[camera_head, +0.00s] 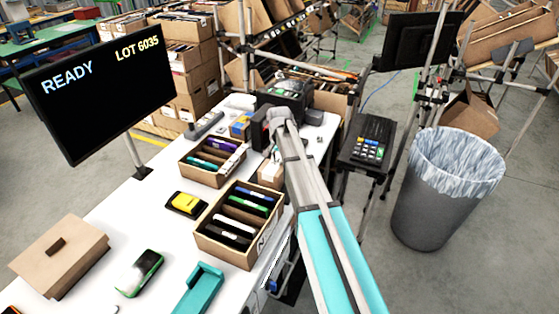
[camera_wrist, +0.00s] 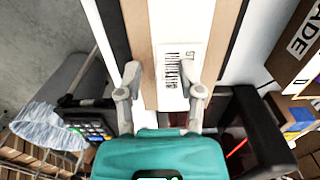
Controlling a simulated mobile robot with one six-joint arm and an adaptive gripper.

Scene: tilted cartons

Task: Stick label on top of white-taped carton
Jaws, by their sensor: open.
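In the wrist view, my gripper (camera_wrist: 160,75) is open, with one finger on each side of a white label with a barcode (camera_wrist: 172,85). Beyond the label is a brown carton surface (camera_wrist: 137,35) with a broad white strip (camera_wrist: 184,22) along it. I cannot tell whether the label touches this surface. In the head view, my gripper (camera_head: 277,122) is at the far end of the table, beside a black printer-like device (camera_head: 290,92). A small tan carton with some white (camera_head: 270,174) stands just below my arm; I cannot tell if it is the same one.
Open boxes with colored items (camera_head: 208,168) (camera_head: 238,257) line the white table (camera_head: 130,205). A yellow device (camera_head: 187,204) and a tan lidded box (camera_head: 60,256) are at left. A keypad (camera_head: 368,140) and a lined bin (camera_head: 437,205) stand at right.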

